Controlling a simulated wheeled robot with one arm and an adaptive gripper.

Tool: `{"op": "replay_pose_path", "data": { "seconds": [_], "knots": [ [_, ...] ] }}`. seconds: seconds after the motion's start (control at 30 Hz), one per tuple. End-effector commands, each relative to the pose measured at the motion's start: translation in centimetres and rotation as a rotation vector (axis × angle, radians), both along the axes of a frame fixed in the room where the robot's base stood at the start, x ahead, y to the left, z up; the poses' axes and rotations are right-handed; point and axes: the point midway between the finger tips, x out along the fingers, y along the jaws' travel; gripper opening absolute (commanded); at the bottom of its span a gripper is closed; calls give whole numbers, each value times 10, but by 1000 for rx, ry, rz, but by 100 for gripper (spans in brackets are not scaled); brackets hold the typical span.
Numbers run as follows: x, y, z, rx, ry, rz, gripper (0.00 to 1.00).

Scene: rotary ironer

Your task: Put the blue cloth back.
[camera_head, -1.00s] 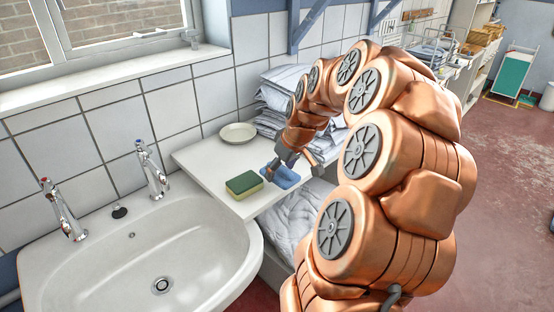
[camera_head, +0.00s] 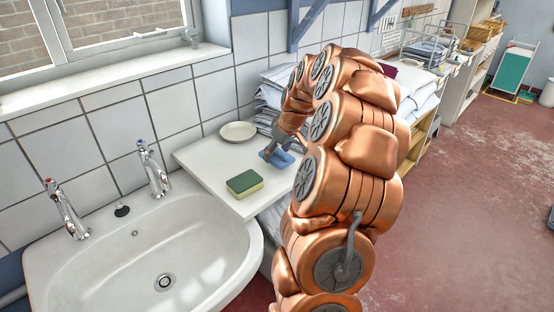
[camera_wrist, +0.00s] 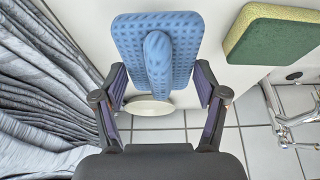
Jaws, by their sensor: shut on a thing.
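The blue cloth (camera_head: 279,158) is a small textured pad over the white shelf beside the sink. In the wrist view the cloth (camera_wrist: 185,30) lies flat with a raised ridge along its middle, straight ahead of my fingers. My gripper (camera_head: 278,150) is at the cloth; its two fingers also show in the wrist view (camera_wrist: 160,88), one on each side, shut on the cloth. The arm hides part of the gripper in the head view. I cannot tell whether the cloth touches the shelf.
A green and yellow sponge (camera_head: 245,183) lies on the white shelf (camera_head: 205,158) near its front edge. A pale dish (camera_head: 238,131) sits at the back by the tiles. Folded grey linen (camera_head: 271,92) is stacked to the right. The sink (camera_head: 140,250) is at the left.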

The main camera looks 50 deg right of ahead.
Motion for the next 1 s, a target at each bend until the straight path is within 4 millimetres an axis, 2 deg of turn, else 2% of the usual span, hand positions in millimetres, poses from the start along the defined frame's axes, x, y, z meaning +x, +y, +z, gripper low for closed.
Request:
{"op": "replay_pose_path", "data": {
  "seconds": [0.07, 0.4, 0.8, 0.83, 1.0],
  "knots": [
    [3, -2, 0, 0, 1, 0, 44],
    [1, -1, -34, 5, 6, 1, 44],
    [2, -2, -40, 1, 2, 0, 44],
    [2, -2, -40, 1, 2, 0, 73],
    [2, -2, -39, 1, 2, 0, 91]
  ]
}}
